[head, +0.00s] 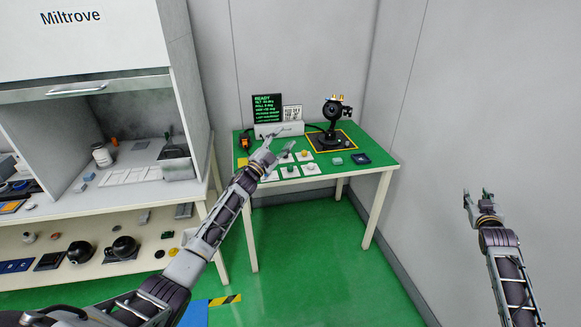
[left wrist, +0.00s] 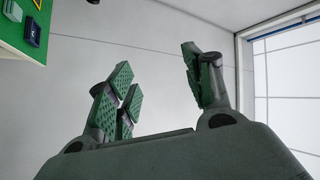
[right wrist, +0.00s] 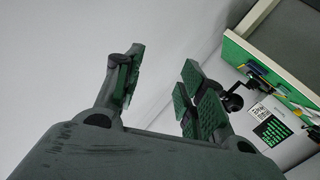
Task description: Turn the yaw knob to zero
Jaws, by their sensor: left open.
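The black gimbal camera (head: 333,109) stands on a yellow-edged black mat on the green-topped table (head: 345,170). Behind it are a dark screen with green text (head: 266,108) and a white box (head: 272,130). Several small parts, some knob-like, sit on white cards (head: 290,171) near the table's front; I cannot tell which is the yaw knob. My left gripper (head: 277,140) appears over the table's left part, in front of the white box, open and empty. My right gripper (head: 477,195) is open and empty, right of the table by the wall; its fingers also show in the right wrist view (right wrist: 160,82).
A white hood cabinet (head: 88,95) stands at the left, with a jar (head: 101,155) inside and a shelf of dark parts below. An orange-and-black device (head: 244,142) sits at the table's left edge. The floor (head: 320,270) in front of the table is clear.

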